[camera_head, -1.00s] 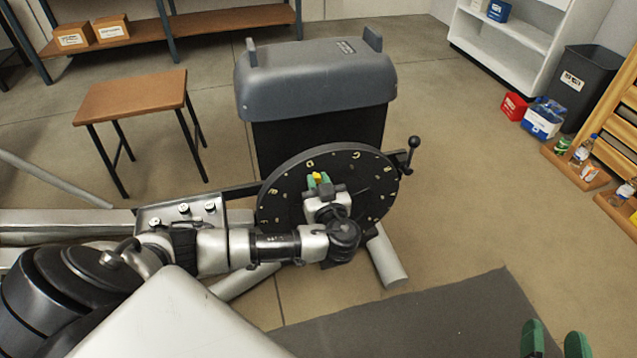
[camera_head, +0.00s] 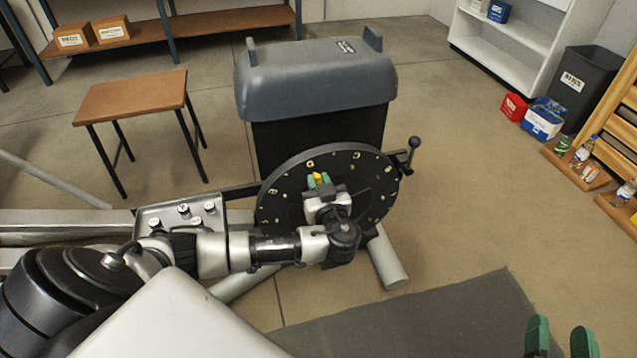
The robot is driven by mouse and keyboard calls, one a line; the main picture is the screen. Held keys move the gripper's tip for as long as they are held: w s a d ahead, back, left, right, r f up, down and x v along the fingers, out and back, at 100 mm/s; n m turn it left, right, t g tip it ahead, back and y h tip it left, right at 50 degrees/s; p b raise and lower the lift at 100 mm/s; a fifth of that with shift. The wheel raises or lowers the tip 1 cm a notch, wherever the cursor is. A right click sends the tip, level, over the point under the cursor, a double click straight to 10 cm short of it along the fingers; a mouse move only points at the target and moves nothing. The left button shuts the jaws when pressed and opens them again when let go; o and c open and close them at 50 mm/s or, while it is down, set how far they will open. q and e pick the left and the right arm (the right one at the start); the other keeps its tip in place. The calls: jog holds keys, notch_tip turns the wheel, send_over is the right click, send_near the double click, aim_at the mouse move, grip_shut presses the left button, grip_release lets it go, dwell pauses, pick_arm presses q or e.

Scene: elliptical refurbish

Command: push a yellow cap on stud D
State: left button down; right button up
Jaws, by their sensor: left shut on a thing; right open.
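A black round disc (camera_head: 370,172) with yellow letters around its rim stands upright in front of the grey machine. The letter D (camera_head: 311,164) shows at its upper left. My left gripper (camera_head: 319,180), with green fingertips, is in front of the disc below the D. It is shut on a small yellow cap (camera_head: 318,177). The gripper hides the stud behind it, and I cannot tell whether the cap touches a stud. My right gripper (camera_head: 560,342) is open and empty at the lower right edge, far from the disc.
The grey-hooded machine (camera_head: 315,80) stands behind the disc, with a ball-ended handle (camera_head: 413,145) on its right. A brown stool (camera_head: 132,96) stands at left. A dark mat (camera_head: 430,320) covers the front floor.

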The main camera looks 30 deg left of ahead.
pick_arm(q)
jog(key=shift+w+a+b, duration=0.35)
jog(key=shift+a, duration=0.15)
pick_arm(e)
jog(key=shift+s+a+r+t, duration=0.1)
jog(key=shift+r+t, duration=0.8)
jog(key=shift+r, duration=0.05)
dwell(0.9)
pick_arm(q)
jog(key=c, duration=0.9)
grip_release()
jog(key=shift+c, duration=0.2)
jog(key=shift+s+d, duration=0.1)
jog(key=shift+d, duration=0.1)
jog(key=p+v, duration=0.1)
jog(key=v, duration=0.9)
jog(key=shift+s+p, duration=0.2)
jog(key=shift+p, duration=0.2)
pick_arm(e)
jog(key=f+g, duration=0.3)
jog(key=d+f+g+h, duration=0.1)
jog(key=f, duration=0.1)
jog(key=shift+s+f+g, duration=0.1)
jog(key=shift+s+g, duration=0.1)
jog(key=shift+g, duration=0.1)
pick_arm(q)
jog(key=shift+d, duration=0.1)
